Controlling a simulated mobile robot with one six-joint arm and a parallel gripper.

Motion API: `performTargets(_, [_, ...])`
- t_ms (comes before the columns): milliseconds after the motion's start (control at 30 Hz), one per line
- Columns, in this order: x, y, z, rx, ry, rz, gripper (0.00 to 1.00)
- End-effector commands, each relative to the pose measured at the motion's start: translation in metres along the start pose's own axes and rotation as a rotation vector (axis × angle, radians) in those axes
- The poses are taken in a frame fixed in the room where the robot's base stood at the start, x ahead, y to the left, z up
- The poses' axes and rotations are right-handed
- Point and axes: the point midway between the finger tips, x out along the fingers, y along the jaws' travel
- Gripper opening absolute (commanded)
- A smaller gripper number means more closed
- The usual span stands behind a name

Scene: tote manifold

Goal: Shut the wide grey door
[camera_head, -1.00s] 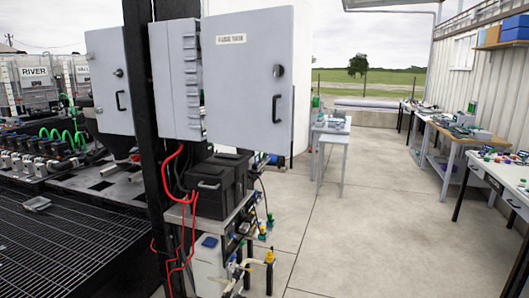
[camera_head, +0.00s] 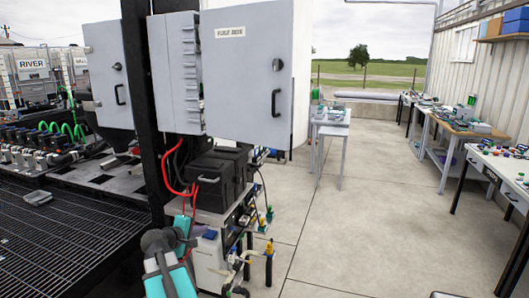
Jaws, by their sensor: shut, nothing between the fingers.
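The wide grey door (camera_head: 240,85) is in the upper middle of the head view. It carries a small label near the top, a round lock and a dark handle (camera_head: 276,103) near its right edge. It stands open, swung out to the right of the grey cabinet side (camera_head: 175,75) on a black post. A narrower grey door (camera_head: 108,75) with its own handle shows left of the post. Teal and grey links of my arm rise at the bottom, below the cabinet and left of the wide door. My gripper's fingers cannot be made out.
A black battery box (camera_head: 218,180) with red cables stands on a shelf below the door, with pipes and valves beneath. Dark grating (camera_head: 60,235) lies at left. Concrete floor (camera_head: 330,235) is clear to the right, up to workbenches (camera_head: 455,128) along the wall.

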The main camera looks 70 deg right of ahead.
Motion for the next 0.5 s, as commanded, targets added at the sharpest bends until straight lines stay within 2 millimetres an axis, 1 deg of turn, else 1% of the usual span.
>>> performTargets(33, [0.002, 0.032, 0.008, 0.006, -0.01, 0.044, 0.0])
performTargets(67, [0.002, 0.048, 0.013, 0.006, -0.015, 0.069, 0.0])
performTargets(100, [0.002, 0.07, 0.019, 0.006, -0.023, 0.101, 0.0])
performTargets(167, [0.001, 0.102, 0.029, 0.004, -0.035, 0.152, 0.0])
performTargets(200, [-0.001, 0.123, 0.037, 0.003, -0.045, 0.185, 0.0])
performTargets(267, [-0.004, 0.155, 0.049, 0.0, -0.061, 0.234, 0.0])
performTargets(300, [-0.006, 0.175, 0.058, -0.002, -0.073, 0.267, 0.0])
performTargets(367, [-0.011, 0.204, 0.07, -0.007, -0.09, 0.313, 0.0])
performTargets(400, [-0.014, 0.222, 0.078, -0.011, -0.102, 0.341, 0.0])
performTargets(500, [-0.022, 0.257, 0.096, -0.018, -0.129, 0.399, 0.0])
